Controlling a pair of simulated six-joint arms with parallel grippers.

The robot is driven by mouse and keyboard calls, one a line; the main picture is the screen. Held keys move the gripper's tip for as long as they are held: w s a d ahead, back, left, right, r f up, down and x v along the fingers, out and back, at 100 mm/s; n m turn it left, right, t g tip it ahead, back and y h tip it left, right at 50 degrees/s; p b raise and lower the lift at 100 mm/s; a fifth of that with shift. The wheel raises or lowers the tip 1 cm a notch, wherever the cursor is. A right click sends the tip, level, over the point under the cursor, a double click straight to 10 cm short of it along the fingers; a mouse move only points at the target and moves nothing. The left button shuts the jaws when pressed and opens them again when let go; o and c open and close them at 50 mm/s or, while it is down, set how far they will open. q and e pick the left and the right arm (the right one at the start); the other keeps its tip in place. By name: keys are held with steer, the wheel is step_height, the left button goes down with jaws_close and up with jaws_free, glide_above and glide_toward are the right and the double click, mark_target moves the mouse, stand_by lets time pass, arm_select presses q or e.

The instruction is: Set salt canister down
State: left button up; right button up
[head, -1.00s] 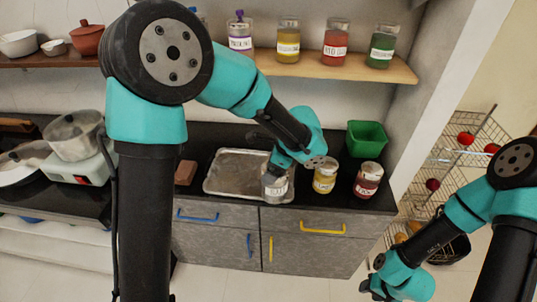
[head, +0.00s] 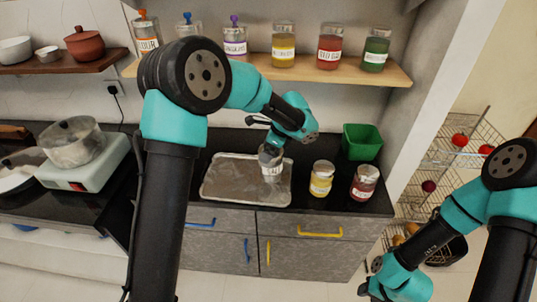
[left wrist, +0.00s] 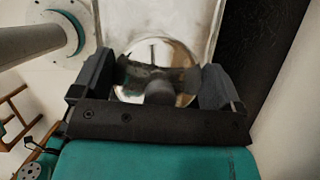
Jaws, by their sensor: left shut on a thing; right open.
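The salt canister (head: 271,163), a clear jar with a pale label and contents, is in my left gripper (head: 275,147). It appears upright over the right back part of the metal tray (head: 225,187). I cannot tell whether its base touches the tray. In the left wrist view, the shiny round lid (left wrist: 150,52) sits between the two dark fingers of my left gripper (left wrist: 158,85). The fingers are shut on it, and the lid hides the jar's body. My right gripper (head: 368,289) is open and empty, low at the right, away from the counter.
A yellow jar (head: 321,179) and a red jar (head: 364,182) stand on the counter right of the tray. A green bin (head: 362,142) is behind them. Several labelled jars line the wooden shelf (head: 300,70) above. A pot (head: 73,146) sits at the left.

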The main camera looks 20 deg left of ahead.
arm_select(q)
steer(key=shift+w+a, duration=0.15)
steer(key=shift+w, duration=0.3)
steer(key=shift+f, duration=1.9)
steer(key=o, duration=1.5)
steer(key=shift+o, duration=0.2)
steer(key=v, duration=1.2)
steer(key=shift+r, duration=0.15)
